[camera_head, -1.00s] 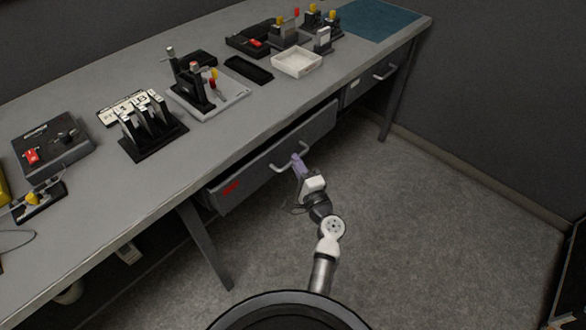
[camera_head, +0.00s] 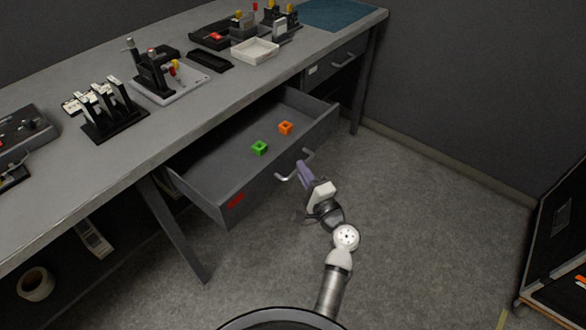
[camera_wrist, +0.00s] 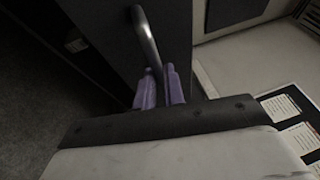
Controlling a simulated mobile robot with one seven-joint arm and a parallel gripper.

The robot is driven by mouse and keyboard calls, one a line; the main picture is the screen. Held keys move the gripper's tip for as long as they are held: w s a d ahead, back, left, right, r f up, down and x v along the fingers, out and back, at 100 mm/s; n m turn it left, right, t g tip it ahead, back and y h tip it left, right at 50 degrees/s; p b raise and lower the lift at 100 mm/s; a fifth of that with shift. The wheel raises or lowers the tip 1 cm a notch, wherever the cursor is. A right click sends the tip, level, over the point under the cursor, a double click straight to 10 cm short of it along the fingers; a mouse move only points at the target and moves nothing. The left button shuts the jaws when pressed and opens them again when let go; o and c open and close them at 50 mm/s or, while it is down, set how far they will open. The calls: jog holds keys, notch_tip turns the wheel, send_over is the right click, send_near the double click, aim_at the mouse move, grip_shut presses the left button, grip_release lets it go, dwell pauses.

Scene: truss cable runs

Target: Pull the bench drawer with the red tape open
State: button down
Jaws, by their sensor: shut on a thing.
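The bench drawer with the red tape (camera_head: 236,201) is pulled well out from under the bench. Its front panel carries the red tape at the lower left and a curved metal handle (camera_head: 285,177). Inside lie a green block (camera_head: 260,147) and an orange block (camera_head: 285,127), each with a hole. My gripper (camera_head: 302,167) is at the drawer front, shut on the handle. In the wrist view the purple fingers (camera_wrist: 158,88) close around the handle bar (camera_wrist: 146,40), and the drawer's dark front stands behind it.
A second drawer (camera_head: 343,62), shut, is farther right under the bench. The bench top (camera_head: 150,135) holds a white tray (camera_head: 255,51), several fixtures and a cable stand. Bench legs (camera_head: 176,228) stand left and right of the open drawer. A dark case (camera_head: 556,240) is at the far right. The floor between is clear.

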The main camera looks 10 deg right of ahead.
jog(key=s+d+b, duration=0.1)
jog(key=s+d, duration=0.6)
jog(key=shift+s+d, duration=0.2)
jog(key=shift+d, duration=0.05)
jog(key=c, duration=1.5)
grip_release()
jog(key=b+v, duration=0.2)
jog(key=v, duration=1.1)
jog(key=shift+s+d+b, duration=0.2)
jog(key=shift+s+b, duration=0.1)
jog(key=shift+s, duration=0.05)
